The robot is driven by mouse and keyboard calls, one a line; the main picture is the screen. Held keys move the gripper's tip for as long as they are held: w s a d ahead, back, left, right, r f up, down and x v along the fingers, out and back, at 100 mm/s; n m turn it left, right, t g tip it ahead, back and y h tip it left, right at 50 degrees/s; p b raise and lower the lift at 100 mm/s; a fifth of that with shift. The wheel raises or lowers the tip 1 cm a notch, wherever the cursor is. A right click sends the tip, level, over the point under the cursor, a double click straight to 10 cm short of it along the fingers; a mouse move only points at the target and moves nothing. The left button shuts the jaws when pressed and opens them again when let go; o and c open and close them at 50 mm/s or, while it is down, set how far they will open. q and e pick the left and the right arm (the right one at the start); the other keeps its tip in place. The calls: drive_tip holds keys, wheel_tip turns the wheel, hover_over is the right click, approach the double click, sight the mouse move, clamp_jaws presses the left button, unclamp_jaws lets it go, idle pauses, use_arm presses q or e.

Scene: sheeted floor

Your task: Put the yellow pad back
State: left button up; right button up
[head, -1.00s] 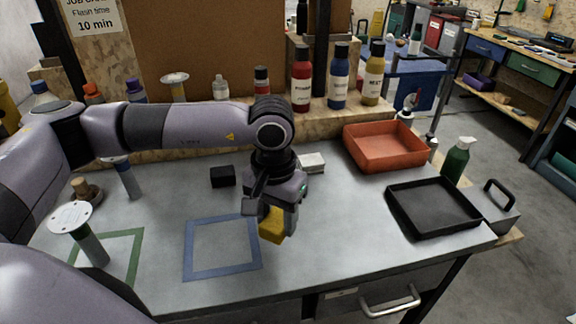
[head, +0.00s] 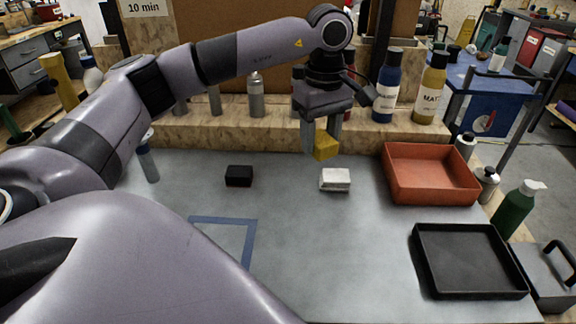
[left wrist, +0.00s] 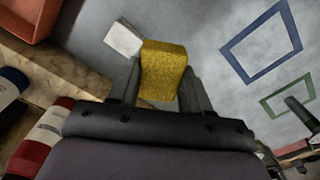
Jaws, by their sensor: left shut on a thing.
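The yellow pad (head: 326,146) is a small yellow block. My left gripper (head: 321,132) is shut on it and holds it in the air over the back of the bench, above and behind the white block (head: 335,180). In the left wrist view the yellow pad (left wrist: 163,69) sits between the two fingers, with the white block (left wrist: 123,38) beyond it. A black block (head: 239,176) lies on the bench to the left. My right gripper is not in view.
A red-orange tray (head: 432,174) and a black tray (head: 468,262) stand on the right. A blue square outline (head: 224,219) marks the bench at the left front. Bottles (head: 388,84) stand on the ledge behind. The bench's middle is clear.

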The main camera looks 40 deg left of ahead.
use_arm(q)
drive_tip(key=a+r+n+b, duration=0.1)
drive_tip(key=a+r+n, duration=0.6)
drive_tip(key=n, duration=0.4)
drive_tip(key=b, duration=0.3)
approach(287, 183)
drive_tip(key=shift+f+n, duration=0.3)
drive_tip(key=shift+f, duration=0.25)
wheel_tip(287, 183, down, 5)
drive_tip(key=shift+f, duration=0.15)
drive_tip(key=o, duration=1.1)
